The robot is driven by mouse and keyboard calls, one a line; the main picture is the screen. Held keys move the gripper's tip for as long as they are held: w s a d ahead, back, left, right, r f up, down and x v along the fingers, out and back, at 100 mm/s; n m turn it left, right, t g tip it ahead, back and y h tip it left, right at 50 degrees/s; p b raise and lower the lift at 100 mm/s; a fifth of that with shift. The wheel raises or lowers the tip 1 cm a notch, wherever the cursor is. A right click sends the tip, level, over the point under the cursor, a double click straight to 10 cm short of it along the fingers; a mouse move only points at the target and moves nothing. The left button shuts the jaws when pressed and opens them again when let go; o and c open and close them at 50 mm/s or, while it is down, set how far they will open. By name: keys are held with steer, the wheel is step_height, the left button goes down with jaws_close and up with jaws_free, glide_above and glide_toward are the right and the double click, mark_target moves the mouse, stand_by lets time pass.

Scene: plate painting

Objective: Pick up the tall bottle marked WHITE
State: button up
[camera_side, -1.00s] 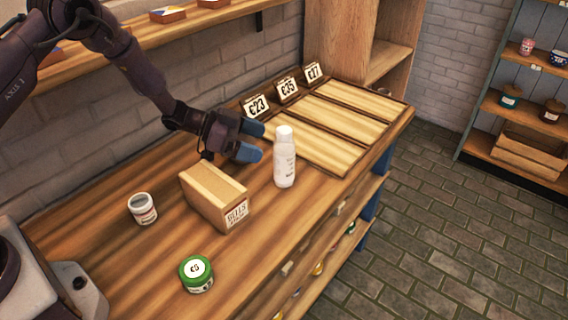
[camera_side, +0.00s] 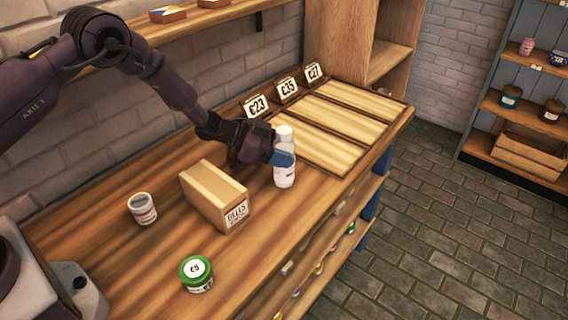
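The tall white bottle (camera_side: 285,176) stands upright on the wooden counter, right of the middle box. Its label is too small to read. My gripper (camera_side: 282,158) is at the bottle's upper half, reaching in from the left. One blue fingertip crosses the front of the bottle. The other fingertip is hidden, apparently behind the bottle. I cannot tell whether the fingers touch it or are closed on it.
A wooden box with a label (camera_side: 214,196) stands just left of the bottle. A small open white jar (camera_side: 142,208) and a green-lidded jar (camera_side: 196,273) stand further left and in front. A divided tray (camera_side: 345,172) with price cards lies to the right.

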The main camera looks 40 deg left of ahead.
jaws_close()
steer(key=shift+r, duration=0.1)
